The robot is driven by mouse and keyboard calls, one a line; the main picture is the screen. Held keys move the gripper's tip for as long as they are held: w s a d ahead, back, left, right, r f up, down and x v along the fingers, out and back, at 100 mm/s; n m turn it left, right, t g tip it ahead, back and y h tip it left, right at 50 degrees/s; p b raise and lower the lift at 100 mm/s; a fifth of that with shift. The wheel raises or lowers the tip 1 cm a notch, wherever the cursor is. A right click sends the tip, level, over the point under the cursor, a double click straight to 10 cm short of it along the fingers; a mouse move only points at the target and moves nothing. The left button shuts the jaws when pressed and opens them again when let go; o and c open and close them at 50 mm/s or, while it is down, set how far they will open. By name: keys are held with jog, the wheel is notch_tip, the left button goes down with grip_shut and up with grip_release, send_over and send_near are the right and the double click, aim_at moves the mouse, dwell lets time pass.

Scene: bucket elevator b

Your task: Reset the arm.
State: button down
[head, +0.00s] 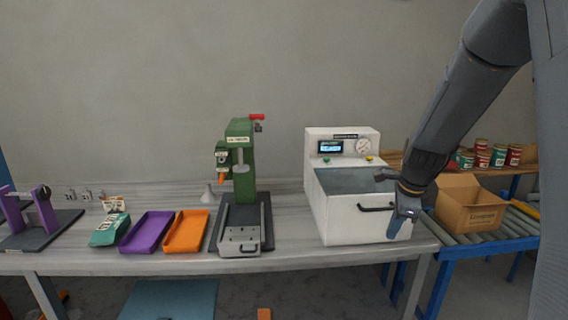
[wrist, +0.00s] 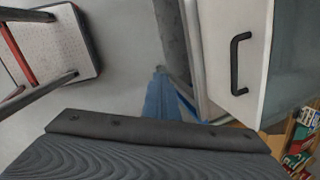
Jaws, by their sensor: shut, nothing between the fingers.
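My arm hangs down from the upper right in the head view. My gripper (head: 398,222) is at its lower end, pointing down, in front of the right side of the white machine (head: 340,216) at the bench's front edge. Its fingers are shut with nothing between them. The gripper overlaps the machine's right front corner in the picture; I cannot tell whether they touch. The machine's dark front handle (head: 376,208) is just left of the gripper. The handle also shows in the wrist view (wrist: 238,64). A dark grey part of mine fills the bottom of the wrist view.
A green press (head: 240,160) stands mid-bench, with an orange tray (head: 187,231) and a purple tray (head: 147,232) to its left. A cardboard box (head: 468,208) sits on the roller conveyor (head: 480,241) at the right. Several cans stand on a shelf behind it.

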jog(key=s+a+f+n, duration=0.1)
jog(key=s+a+n, duration=0.2)
jog(key=s+n, duration=0.4)
jog(key=s+a+f+n+g, duration=0.1)
jog(key=s+a+n, duration=0.3)
jog(key=s+n, duration=0.3)
jog(key=s+a+f+n+b, duration=0.1)
jog(key=s+a+n, duration=0.2)
jog(key=s+n, duration=0.4)
jog(key=shift+s+a+f+n+g, duration=0.3)
jog(key=shift+s+a+f, duration=0.1)
jog(key=shift+s, duration=0.15)
